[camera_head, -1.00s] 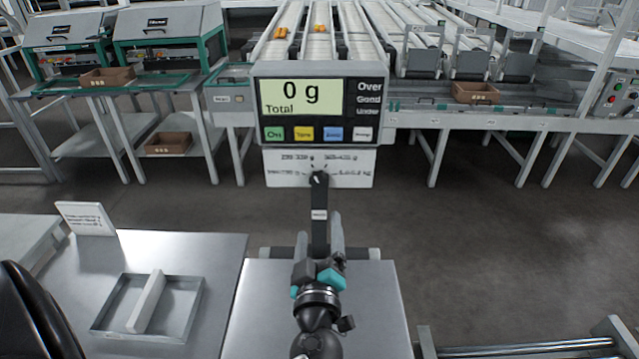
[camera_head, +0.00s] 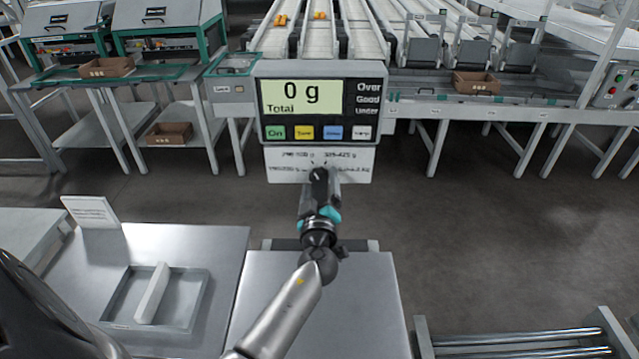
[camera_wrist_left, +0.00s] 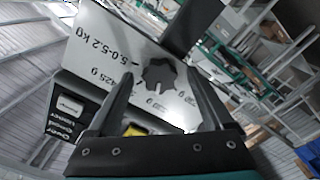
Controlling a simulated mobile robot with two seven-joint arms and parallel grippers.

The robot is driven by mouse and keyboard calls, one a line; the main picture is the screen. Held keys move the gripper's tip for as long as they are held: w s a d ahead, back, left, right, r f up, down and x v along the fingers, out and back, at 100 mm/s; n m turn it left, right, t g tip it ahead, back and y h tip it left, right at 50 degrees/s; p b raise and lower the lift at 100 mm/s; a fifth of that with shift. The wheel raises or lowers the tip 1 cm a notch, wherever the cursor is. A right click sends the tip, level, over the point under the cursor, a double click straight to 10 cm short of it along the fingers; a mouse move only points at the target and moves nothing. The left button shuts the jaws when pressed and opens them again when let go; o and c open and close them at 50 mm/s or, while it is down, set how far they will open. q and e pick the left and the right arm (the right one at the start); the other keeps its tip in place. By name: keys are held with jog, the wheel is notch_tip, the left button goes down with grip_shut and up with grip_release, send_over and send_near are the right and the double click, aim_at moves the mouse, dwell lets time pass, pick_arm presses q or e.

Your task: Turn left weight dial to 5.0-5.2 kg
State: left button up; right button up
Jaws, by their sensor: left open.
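The weight dial (camera_head: 318,174) is a small black knob on a white printed plate (camera_head: 285,166) under the scale display (camera_head: 290,95), which reads 0 g Total. My left gripper (camera_head: 319,187) is at the dial, its fingers partly covering the plate's lower part. In the left wrist view the dial (camera_wrist_left: 159,74) lies between the two open fingers of the gripper (camera_wrist_left: 160,92); I cannot tell whether they touch it. The knob's pale mark points toward the display side, away from the "5.0-5.2 kg" print (camera_wrist_left: 92,43). My right gripper is out of view.
A steel scale platform (camera_head: 350,300) lies below my arm. A bench at left holds a shallow tray (camera_head: 190,310) and a small sign card (camera_head: 90,211). A roller conveyor (camera_head: 520,345) is at lower right. Open floor lies to the right.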

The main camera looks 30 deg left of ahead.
pick_arm(q)
jog(key=shift+c, duration=0.3)
grip_shut()
dwell(0.6)
